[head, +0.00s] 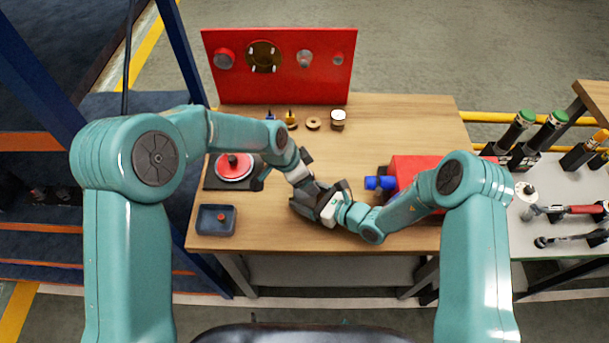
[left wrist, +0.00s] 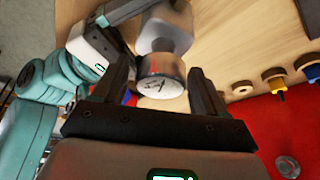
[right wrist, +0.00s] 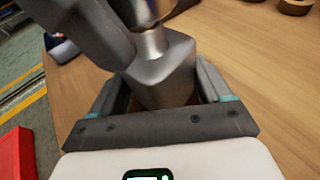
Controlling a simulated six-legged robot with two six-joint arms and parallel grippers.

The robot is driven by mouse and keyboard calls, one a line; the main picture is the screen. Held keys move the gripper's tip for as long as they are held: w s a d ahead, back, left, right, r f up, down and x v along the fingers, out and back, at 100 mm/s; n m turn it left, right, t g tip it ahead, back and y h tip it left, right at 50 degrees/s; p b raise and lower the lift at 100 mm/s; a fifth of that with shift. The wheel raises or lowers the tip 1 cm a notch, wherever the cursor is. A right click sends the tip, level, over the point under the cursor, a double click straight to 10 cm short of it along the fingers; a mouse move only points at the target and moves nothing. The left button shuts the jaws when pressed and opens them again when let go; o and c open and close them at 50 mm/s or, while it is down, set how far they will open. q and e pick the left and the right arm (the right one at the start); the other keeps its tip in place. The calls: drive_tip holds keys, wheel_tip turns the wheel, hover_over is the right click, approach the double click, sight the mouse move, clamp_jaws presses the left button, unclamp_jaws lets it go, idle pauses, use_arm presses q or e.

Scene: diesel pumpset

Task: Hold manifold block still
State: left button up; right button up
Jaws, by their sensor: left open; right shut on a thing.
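The manifold block, a grey metal block with rounded edges, shows best in the right wrist view (right wrist: 163,72). My right gripper (right wrist: 163,88) is shut on it, a finger on each side. It is held above the wooden table. A round metal fitting (left wrist: 161,82) with a marked end face sticks out of the block (left wrist: 168,28). My left gripper (left wrist: 156,75) is open, its fingers on either side of this fitting with a visible gap on the right. In the head view, the right gripper (head: 318,199) and left gripper (head: 303,180) meet over the table and largely hide the block.
A red panel (head: 330,88) with round fittings stands at the table's back. Small parts and a jar (head: 338,118) lie before it. A red-topped dish (head: 233,168) and blue tray (head: 216,226) are left. A red box (head: 408,170) with a blue part (head: 380,183) is right.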

use_arm(q)
drive_tip(key=n+t, duration=0.1)
drive_tip(key=n, duration=0.2)
drive_tip(key=n+y, duration=0.1)
drive_tip(key=n, duration=0.1)
drive_tip(key=shift+n+t, duration=0.4)
drive_tip(key=n+y, duration=0.1)
drive_tip(key=n, duration=0.1)
drive_tip(key=n+y, duration=0.1)
drive_tip(key=n, duration=0.2)
drive_tip(key=shift+n+t+y, duration=0.3)
drive_tip(key=shift+t, duration=0.1)
drive_tip(key=n+y, duration=0.1)
drive_tip(key=n, duration=0.3)
drive_tip(key=shift+n+y, duration=0.3)
drive_tip(key=shift+y, duration=0.1)
drive_tip(key=n+y, duration=0.1)
drive_tip(key=n, duration=0.2)
drive_tip(key=shift+n+g, duration=0.3)
drive_tip(key=shift+n+g+y, duration=0.4)
drive_tip(key=shift+n+y, duration=0.1)
drive_tip(key=shift+n, duration=0.7)
